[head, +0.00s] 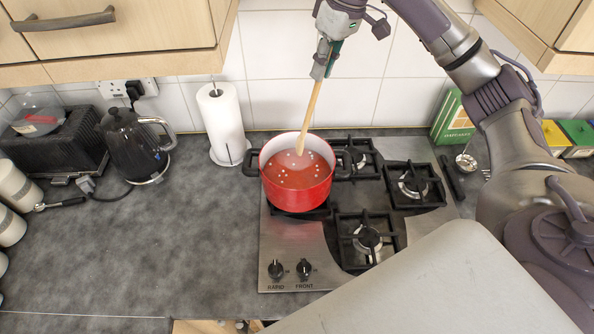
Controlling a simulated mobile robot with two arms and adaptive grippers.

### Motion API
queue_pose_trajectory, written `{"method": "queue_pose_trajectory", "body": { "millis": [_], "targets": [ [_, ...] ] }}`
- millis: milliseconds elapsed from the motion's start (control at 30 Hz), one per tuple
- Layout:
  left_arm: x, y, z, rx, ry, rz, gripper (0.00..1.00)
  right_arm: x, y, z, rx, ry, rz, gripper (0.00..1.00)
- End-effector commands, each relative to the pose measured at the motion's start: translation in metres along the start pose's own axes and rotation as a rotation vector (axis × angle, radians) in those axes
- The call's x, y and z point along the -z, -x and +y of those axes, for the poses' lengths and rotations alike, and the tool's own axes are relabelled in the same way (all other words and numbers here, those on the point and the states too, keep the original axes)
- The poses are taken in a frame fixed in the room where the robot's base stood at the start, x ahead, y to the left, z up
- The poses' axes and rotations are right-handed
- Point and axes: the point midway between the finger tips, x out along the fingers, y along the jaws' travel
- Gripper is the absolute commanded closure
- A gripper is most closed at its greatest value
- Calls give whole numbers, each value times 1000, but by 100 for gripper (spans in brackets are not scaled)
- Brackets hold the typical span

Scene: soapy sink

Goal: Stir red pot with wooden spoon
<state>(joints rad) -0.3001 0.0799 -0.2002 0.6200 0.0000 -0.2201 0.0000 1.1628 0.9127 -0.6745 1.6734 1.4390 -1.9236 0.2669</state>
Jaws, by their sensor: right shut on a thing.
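My right gripper (322,68) is above the pot and shut on the upper end of the spoon's handle. The spoon's bowl is mostly hidden by the liquid. My left gripper is not in view.
A paper towel roll (223,118) stands just left behind the pot. A black kettle (136,145) and a toaster (53,140) are farther left. A green box (453,117) stands at the back right. The counter left of the hob (291,250) is clear.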

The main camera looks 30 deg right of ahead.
Motion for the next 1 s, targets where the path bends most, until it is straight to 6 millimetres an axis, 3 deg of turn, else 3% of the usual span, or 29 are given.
{"method": "queue_pose_trajectory", "body": {
  "millis": [267,700,1000],
  "targets": [
    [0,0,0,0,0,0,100,1,4,-1,0,0,2,100],
    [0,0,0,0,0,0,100,8,39,-6,1,0,1,100],
    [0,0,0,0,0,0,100,8,39,-6,0,0,0,100]
  ]
}}
